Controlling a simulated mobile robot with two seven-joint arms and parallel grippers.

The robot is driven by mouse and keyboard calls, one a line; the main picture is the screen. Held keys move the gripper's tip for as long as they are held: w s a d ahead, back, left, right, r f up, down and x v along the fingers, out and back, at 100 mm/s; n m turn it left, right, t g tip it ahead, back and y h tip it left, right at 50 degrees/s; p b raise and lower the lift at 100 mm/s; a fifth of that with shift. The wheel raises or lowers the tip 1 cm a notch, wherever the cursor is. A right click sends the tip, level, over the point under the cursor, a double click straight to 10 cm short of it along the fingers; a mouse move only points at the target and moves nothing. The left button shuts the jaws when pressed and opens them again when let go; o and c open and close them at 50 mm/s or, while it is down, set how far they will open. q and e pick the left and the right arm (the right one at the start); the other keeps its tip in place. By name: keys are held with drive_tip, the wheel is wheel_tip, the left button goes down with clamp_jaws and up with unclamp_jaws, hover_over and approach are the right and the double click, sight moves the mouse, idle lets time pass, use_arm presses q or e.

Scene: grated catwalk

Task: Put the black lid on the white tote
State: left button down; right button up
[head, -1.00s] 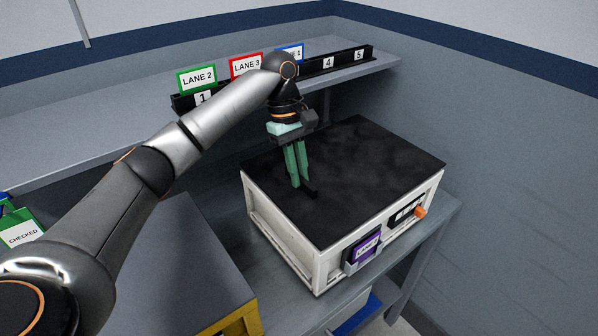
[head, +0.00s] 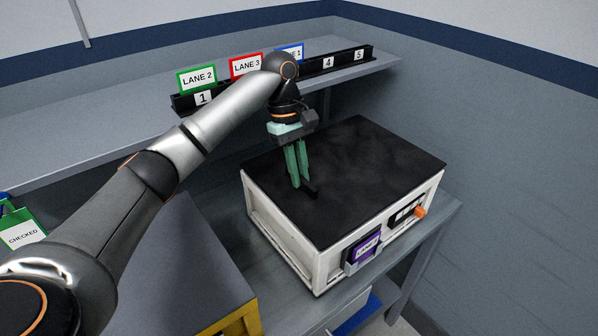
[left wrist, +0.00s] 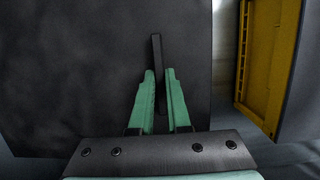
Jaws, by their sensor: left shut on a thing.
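The black lid (head: 365,165) lies over the top of the white tote (head: 284,246) and looks flush with its rim in the head view. My left gripper (head: 298,184) points down at the lid and is shut on its dark handle (head: 311,191). In the left wrist view the green fingers (left wrist: 160,82) close on the handle (left wrist: 157,52), and the lid (left wrist: 75,75) fills the left and middle. The tote's front bears a purple card (head: 366,250) and an orange knob (head: 420,212). My right gripper is not in view.
The tote stands on a grey bench (head: 440,222). A grey-topped yellow thing (head: 185,265) is to its left; its yellow side (left wrist: 262,65) shows in the wrist view. Behind is a shelf with a black rack (head: 345,65) and lane cards. A green CHECKED tag (head: 22,232) is at far left.

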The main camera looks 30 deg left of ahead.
use_arm(q)
drive_tip(key=shift+f, duration=0.45)
idle(0.6)
drive_tip(key=shift+c, duration=2)
unclamp_jaws()
drive_tip(key=shift+f, duration=0.1)
drive_tip(key=shift+r, duration=3.55)
drive_tip(key=shift+s+f, duration=0.1)
